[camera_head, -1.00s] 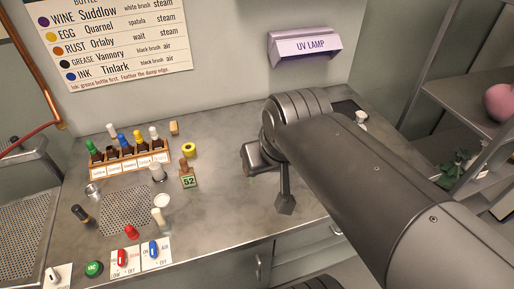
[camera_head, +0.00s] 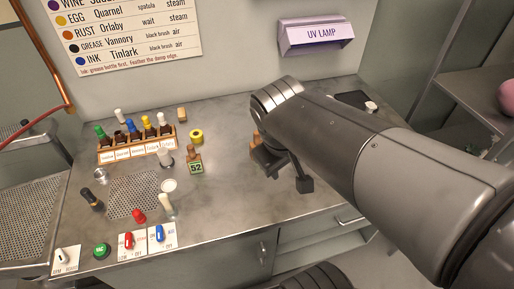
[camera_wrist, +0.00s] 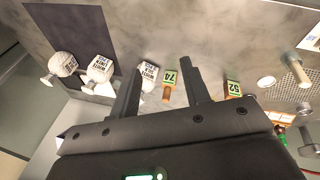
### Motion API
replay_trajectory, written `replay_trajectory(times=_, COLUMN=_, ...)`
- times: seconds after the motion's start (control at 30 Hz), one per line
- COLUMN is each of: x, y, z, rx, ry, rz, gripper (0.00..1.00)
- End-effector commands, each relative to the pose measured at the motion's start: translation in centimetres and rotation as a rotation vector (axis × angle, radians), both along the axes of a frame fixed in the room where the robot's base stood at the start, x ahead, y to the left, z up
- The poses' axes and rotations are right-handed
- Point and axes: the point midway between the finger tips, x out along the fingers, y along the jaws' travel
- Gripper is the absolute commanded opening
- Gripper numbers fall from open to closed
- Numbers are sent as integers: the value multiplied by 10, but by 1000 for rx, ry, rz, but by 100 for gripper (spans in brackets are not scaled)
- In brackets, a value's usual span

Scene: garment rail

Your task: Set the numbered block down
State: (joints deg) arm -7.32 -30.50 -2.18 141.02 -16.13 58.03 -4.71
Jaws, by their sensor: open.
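My gripper (camera_wrist: 160,90) is open, its two dark fingers apart and empty above the counter. In the wrist view a block numbered 74 (camera_wrist: 171,77), with a green label and wooden knob, shows between the fingers. It appears to stand on the counter beyond the fingertips, apart from them. In the head view my gripper (camera_head: 284,172) is low over the counter, and a bit of brown wood (camera_head: 255,141) shows behind it; the rest is hidden. A similar block numbered 52 (camera_head: 195,168) stands to its left. It also shows in the wrist view (camera_wrist: 233,87).
A rack of bottles (camera_head: 136,152), a yellow roll (camera_head: 196,136) and small jars stand at the left. Switches (camera_head: 130,240) line the front edge. White labelled items (camera_wrist: 101,69) stand near a dark mat (camera_wrist: 75,35).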

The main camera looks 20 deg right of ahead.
Motion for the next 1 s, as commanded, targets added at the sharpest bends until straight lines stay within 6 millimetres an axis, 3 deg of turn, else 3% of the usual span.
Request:
replay_trajectory(times=0.2, x=23, y=-20, z=-25, rx=-289, ry=251, rz=231, gripper=43)
replay_trajectory(times=0.53, x=79, y=-35, z=-41, rx=-768, ry=578, rz=583, gripper=43)
replay_trajectory(times=0.77, x=133, y=-17, z=-47, rx=-1137, ry=765, rz=815, gripper=43)
replay_trajectory(times=1.0, x=181, y=22, z=-55, rx=-1482, ry=886, rz=993, gripper=43)
